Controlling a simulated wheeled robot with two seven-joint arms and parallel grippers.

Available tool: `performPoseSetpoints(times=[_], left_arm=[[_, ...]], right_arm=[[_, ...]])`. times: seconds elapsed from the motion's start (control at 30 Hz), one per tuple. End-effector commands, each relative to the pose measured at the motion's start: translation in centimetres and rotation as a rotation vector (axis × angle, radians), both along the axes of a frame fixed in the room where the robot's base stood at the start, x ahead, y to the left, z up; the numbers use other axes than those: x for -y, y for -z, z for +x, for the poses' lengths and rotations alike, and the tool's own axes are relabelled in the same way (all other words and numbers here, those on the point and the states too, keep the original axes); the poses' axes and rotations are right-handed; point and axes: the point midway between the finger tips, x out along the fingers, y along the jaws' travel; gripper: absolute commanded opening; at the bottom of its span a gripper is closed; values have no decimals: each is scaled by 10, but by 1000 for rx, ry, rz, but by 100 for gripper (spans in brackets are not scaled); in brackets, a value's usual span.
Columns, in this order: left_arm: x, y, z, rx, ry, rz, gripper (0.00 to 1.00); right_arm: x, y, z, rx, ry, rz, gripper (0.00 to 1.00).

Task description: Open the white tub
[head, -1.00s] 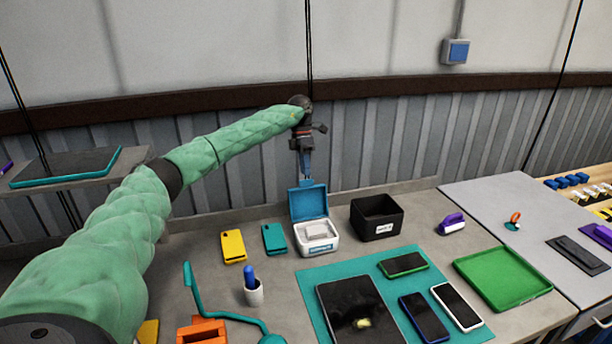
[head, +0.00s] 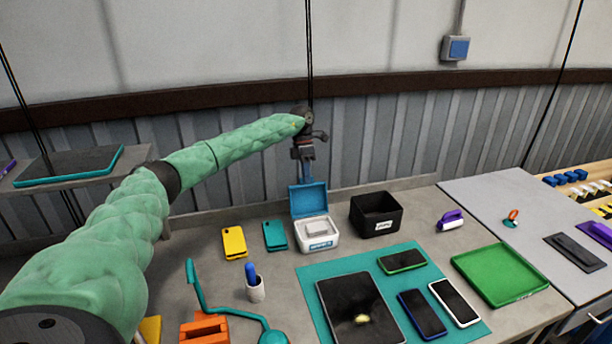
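The white tub (head: 318,243) stands on the grey table, towards the back. Its blue lid (head: 308,199) is hinged up at the rear and stands roughly upright, so the white inside shows. My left gripper (head: 307,175) points down just above and behind the top edge of the raised lid. Its fingers are small and partly hidden behind the lid, so I cannot tell whether they are open or touching it. My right gripper is not in view.
A black box (head: 377,214) stands right of the tub. Yellow (head: 234,242) and teal (head: 275,236) phone cases lie left of it.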

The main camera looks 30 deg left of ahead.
Motion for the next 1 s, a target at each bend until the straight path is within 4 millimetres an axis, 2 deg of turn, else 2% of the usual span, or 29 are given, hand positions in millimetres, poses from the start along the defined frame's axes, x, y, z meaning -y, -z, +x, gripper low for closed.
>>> performPoseSetpoints(times=[0.27, 0.4, 0.7, 1.0], left_arm=[[2, 0, -2, 18, 1, 22, 0], [10, -2, -9, 63, 2, 74, 0], [24, -9, -21, 148, 1, 172, 0], [27, -11, -22, 162, 0, 187, 0]], right_arm=[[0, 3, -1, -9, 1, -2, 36], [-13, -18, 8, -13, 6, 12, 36], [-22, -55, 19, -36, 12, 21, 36], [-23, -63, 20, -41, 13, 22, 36]])
